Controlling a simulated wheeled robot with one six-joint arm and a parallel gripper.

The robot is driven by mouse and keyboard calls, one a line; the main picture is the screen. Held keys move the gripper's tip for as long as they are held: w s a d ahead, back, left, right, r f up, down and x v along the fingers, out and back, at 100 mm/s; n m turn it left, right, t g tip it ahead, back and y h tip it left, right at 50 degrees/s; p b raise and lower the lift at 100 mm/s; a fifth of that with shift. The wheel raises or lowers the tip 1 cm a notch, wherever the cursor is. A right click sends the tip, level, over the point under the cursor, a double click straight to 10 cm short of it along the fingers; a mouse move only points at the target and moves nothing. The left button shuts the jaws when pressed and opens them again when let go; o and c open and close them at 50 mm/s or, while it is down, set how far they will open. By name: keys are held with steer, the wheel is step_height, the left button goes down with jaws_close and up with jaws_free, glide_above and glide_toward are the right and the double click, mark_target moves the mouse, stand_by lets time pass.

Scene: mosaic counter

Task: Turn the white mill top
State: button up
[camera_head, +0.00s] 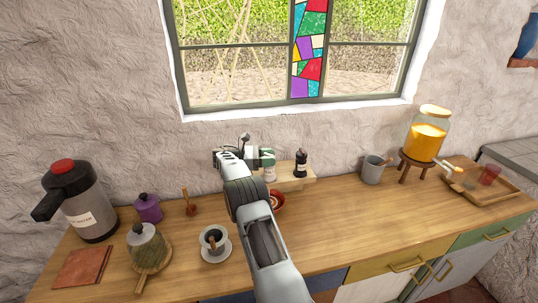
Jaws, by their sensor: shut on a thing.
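The white mill (270,174) stands upright on a small wooden riser (296,184) against the wall. Its lower body shows, and its top is hidden by my gripper. My gripper (267,157) is at the height of the mill's top, shut on it as far as this view shows; the fingers are small and partly hidden by my arm. A black mill (301,165) stands upright on the riser just to the right, apart from my gripper.
A reddish bowl (278,201) sits partly behind my arm. A grey mug (373,170) and juice dispenser (426,138) stand right. The counter's middle right is clear.

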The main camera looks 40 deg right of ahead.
stand_by(0.3)
steer(key=o, duration=0.9)
steer(key=shift+o, duration=0.2)
steer(key=shift+r, duration=0.35)
step_height(320, 180, up, 2)
steer(key=shift+r+m+b, duration=0.25)
steer(key=shift+m+b, duration=0.05)
steer(key=shift+b, duration=0.45)
steer(key=s+a+r+b, duration=0.4)
steer(key=s+a+r, duration=0.3)
steer(key=s, duration=0.5)
step_height(320, 180, up, 3)
steer(key=shift+f, duration=0.1)
